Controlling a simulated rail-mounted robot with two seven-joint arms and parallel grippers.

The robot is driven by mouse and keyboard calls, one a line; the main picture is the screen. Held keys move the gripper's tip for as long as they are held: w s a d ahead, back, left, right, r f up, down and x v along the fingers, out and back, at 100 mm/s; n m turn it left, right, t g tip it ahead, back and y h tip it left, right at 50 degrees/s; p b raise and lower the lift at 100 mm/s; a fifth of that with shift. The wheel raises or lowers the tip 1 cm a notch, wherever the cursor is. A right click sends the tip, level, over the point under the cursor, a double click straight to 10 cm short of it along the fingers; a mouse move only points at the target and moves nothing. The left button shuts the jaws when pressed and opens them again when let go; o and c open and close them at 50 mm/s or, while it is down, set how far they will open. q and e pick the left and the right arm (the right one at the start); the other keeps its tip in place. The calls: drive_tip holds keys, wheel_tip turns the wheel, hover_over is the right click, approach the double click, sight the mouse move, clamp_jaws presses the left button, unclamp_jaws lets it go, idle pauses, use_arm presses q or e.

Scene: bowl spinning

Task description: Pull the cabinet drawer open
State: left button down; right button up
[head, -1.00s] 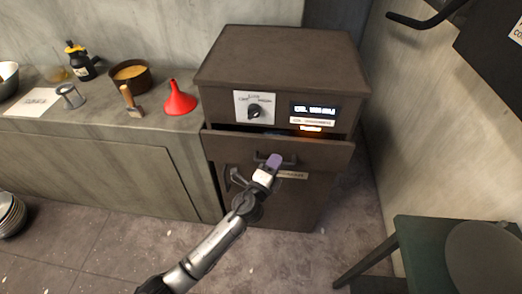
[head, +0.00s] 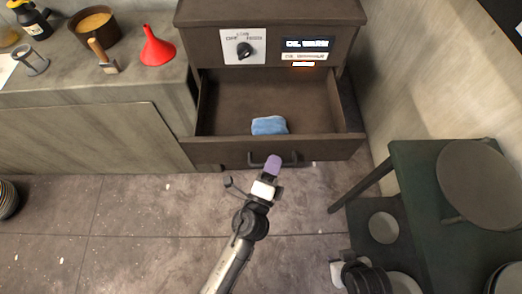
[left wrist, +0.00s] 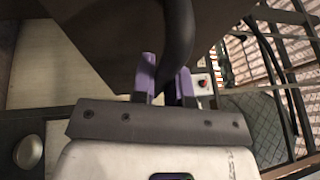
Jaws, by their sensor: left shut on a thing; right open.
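The brown cabinet (head: 270,12) stands against the wall. Its wide drawer is pulled well out, and the drawer front (head: 215,153) faces me. A dark bar handle (head: 290,158) is on that front. My left gripper (head: 272,166) is shut on the handle, its purple fingers pointing at the drawer. In the left wrist view the purple fingers (left wrist: 166,85) sit either side of the dark curved handle (left wrist: 178,40). A blue cloth-like item (head: 269,125) lies inside the drawer. My right gripper (head: 338,272) is low at the bottom right, partly hidden, away from the cabinet.
A counter (head: 90,140) on the left holds a red funnel (head: 157,47), a pot (head: 94,25), a brush (head: 102,55) and a dark bottle (head: 32,20). A dark green table (head: 415,165) stands on the right. The floor (head: 150,225) before the drawer is clear.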

use_arm(q)
drive_tip(key=shift+s, duration=0.25)
drive_tip(key=c, duration=1.1)
unclamp_jaws()
drive_tip(key=shift+c, duration=0.2)
